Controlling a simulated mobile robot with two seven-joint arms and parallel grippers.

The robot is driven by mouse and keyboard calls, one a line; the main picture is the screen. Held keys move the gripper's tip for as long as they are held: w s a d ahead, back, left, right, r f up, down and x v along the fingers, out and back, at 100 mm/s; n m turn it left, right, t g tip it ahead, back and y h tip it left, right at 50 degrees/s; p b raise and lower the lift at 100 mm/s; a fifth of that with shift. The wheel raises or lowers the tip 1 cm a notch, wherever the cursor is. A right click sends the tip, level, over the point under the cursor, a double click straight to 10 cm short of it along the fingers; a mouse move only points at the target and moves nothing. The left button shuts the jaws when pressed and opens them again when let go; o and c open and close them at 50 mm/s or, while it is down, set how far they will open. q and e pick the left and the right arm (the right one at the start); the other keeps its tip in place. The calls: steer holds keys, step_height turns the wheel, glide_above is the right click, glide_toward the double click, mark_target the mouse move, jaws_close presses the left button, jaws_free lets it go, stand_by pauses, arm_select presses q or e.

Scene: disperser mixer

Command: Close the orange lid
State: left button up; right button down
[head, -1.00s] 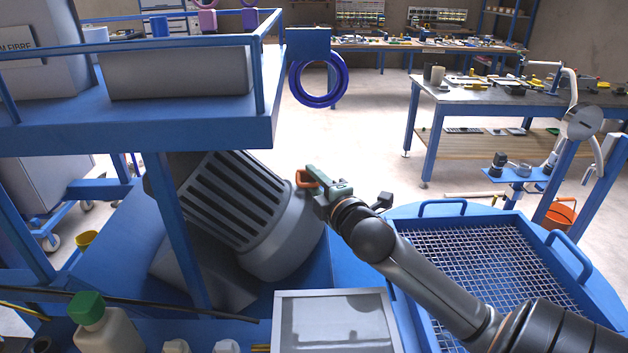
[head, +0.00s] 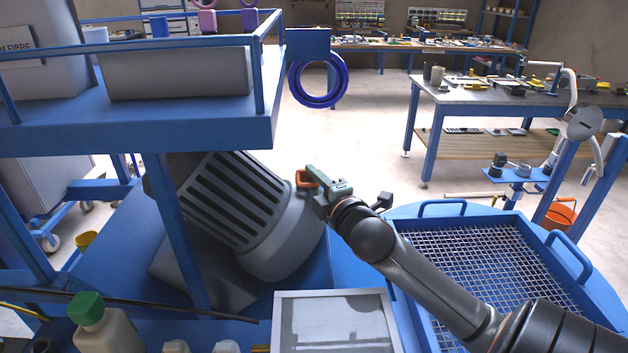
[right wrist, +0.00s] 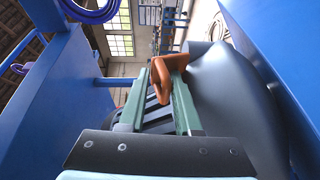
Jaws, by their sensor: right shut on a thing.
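My right gripper (head: 322,184) reaches in from the lower right beside the grey ribbed motor housing. Its green fingers are shut on an orange part (head: 305,179), which looks like a piece of the orange lid. In the right wrist view the orange part (right wrist: 172,68) is bent and sits between the tips of the two green fingers (right wrist: 168,92). A smooth grey rounded body (right wrist: 232,100) is close on the right there. The rest of the lid and what it covers cannot be made out. My left gripper is not in view.
The grey motor housing (head: 290,235) stands left of my right gripper. A blue framed mesh tray (head: 480,225) lies beneath my right arm. A blue shelf (head: 130,135) overhangs at the left. A grey-framed panel (head: 335,322) and a green-capped bottle (head: 105,335) are in front. Open floor lies beyond.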

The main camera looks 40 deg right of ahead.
steer(key=shift+a+f, duration=0.1)
steer(key=shift+f, duration=0.1)
stand_by(0.5)
steer(key=c, duration=0.9)
jaws_free()
steer(key=shift+r, duration=0.1)
